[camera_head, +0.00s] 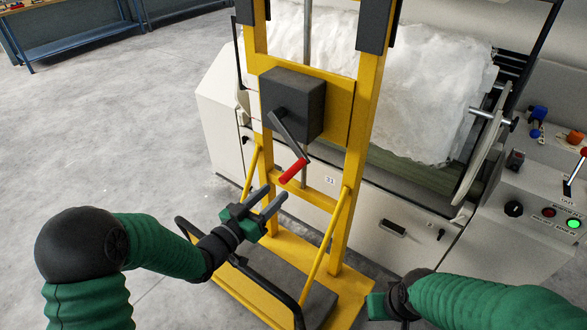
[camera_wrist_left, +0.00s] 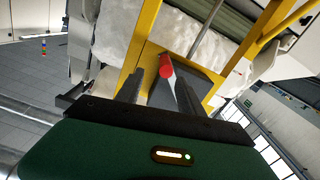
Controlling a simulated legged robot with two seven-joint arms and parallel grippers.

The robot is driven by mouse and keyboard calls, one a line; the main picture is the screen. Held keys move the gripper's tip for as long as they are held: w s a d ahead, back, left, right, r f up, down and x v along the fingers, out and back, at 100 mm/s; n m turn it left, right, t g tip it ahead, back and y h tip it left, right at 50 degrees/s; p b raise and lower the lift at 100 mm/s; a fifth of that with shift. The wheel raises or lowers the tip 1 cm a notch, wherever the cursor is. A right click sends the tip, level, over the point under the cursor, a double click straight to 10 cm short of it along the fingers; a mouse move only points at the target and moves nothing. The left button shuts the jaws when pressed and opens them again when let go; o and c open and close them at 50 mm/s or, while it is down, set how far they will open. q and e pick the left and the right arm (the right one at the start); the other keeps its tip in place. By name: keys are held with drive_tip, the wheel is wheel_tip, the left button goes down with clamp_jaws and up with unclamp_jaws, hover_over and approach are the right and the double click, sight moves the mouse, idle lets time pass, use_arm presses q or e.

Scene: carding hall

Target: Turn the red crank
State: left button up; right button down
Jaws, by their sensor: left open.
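The red crank handle (camera_head: 293,171) sits at the lower end of a grey crank arm (camera_head: 287,134). The arm slants down and right from a dark box (camera_head: 292,103) on a yellow frame. My left gripper (camera_head: 273,192) is open and empty, just below and left of the handle. In the left wrist view, the red handle (camera_wrist_left: 166,66) shows near the tips of the open fingers (camera_wrist_left: 160,80), with the crank arm running down behind it. Whether they touch is unclear. My right gripper (camera_head: 378,306) shows only in part at the bottom; its fingers are hidden.
The yellow frame (camera_head: 341,232) stands on a base with a dark bent handle bar (camera_head: 268,283) near my left forearm. Behind is a pale machine with white fibre (camera_head: 420,95). A control panel (camera_head: 535,190) is at right. Open floor lies left.

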sight(295, 171)
use_arm(q)
drive_tip(key=x, duration=0.3)
drive_tip(key=a+x, duration=0.1)
drive_tip(key=x, duration=0.3)
drive_tip(key=w+x, duration=0.1)
drive_tip(key=x, duration=0.3)
drive_tip(key=shift+a+f, duration=0.25)
drive_tip(key=shift+w+d, duration=0.15)
drive_tip(key=shift+d, duration=0.1)
drive_tip(key=shift+w+d, duration=0.1)
drive_tip(key=shift+d, duration=0.5)
drive_tip(key=shift+a, duration=0.35)
drive_tip(key=c, duration=0.7)
clamp_jaws()
